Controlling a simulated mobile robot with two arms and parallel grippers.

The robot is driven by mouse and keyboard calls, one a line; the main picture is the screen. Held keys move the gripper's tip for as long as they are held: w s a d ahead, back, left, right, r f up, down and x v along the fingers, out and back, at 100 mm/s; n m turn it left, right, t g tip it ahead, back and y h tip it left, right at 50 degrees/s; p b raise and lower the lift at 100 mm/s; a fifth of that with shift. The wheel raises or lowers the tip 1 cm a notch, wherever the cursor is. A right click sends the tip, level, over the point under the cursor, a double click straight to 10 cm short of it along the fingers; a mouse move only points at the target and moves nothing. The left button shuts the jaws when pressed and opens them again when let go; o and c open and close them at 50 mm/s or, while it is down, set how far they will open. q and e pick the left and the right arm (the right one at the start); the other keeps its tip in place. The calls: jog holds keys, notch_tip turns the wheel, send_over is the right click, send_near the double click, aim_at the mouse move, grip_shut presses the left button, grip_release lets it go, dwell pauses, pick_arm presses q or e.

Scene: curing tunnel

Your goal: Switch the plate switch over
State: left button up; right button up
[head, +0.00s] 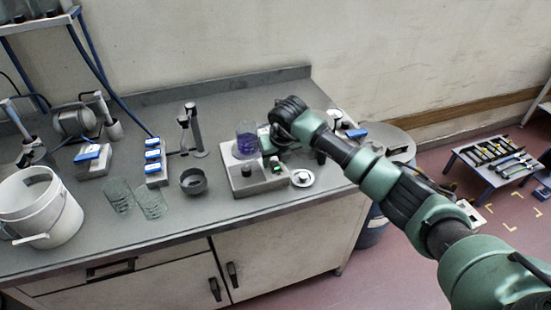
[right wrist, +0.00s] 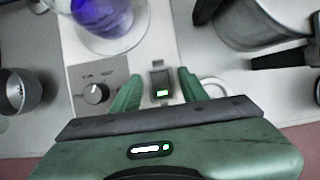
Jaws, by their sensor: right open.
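The hot plate (head: 233,180) stands on the bench, with a beaker of purple liquid (head: 247,146) on its top. In the right wrist view its front panel (right wrist: 120,68) carries a round knob (right wrist: 96,93) and the plate switch (right wrist: 161,80), a dark rocker with a lit green mark at its lower end. My right gripper (head: 268,141) is over the right part of the plate. In the right wrist view its two green fingers are apart, one on each side of the switch, and nothing is between them but the switch below. Whether they touch the panel I cannot tell. My left gripper is not in view.
A small white dish (head: 302,178) is just right of the plate.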

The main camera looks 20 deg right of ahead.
aim_at(276, 166)
grip_shut()
jog(key=shift+w+f+g+b, duration=0.15)
jog(key=shift+w+g+b, duration=0.2)
jog(key=shift+g+b, duration=0.95)
jog(key=shift+g, duration=0.1)
jog(key=shift+r, duration=0.2)
grip_release()
notch_tip(276, 166, up, 8)
jog(key=s+b, duration=0.1)
jog(key=shift+f+b, duration=0.15)
jog(key=shift+b, duration=0.15)
